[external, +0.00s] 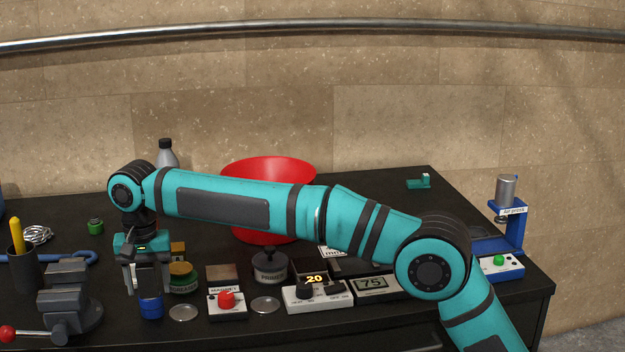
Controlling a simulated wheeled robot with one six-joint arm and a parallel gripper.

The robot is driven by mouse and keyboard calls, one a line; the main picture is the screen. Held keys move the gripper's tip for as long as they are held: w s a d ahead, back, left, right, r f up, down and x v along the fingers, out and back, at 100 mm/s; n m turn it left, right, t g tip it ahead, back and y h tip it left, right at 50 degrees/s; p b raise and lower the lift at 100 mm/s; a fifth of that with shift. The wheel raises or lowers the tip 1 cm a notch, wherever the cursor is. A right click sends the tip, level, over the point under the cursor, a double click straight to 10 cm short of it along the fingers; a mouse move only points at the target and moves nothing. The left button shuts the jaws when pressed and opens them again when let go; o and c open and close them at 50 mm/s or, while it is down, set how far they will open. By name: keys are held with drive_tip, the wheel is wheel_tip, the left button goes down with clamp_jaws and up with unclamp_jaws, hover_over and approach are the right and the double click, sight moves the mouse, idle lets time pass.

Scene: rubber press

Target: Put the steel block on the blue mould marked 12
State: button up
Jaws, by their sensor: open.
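My gripper (149,292) points straight down at the left front of the black bench. Its jaws are open, directly above or around a small blue round piece (151,308); I cannot tell whether they touch it. No 12 can be read on this piece, so I cannot tell whether it is the blue mould. A brownish-grey square block (222,272) lies behind the magnet box (227,304) with the red button; it may be the steel block, but its metal is unclear. The gripper is to the left of this block.
A vise (68,312) is at left. A red bowl (268,172) is behind my arm. A blue air press (508,225) stands at right.

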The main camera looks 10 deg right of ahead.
sight(146, 265)
wheel_tip(146, 265, up, 12)
drive_tip(key=shift+r, duration=0.1)
idle(0.5)
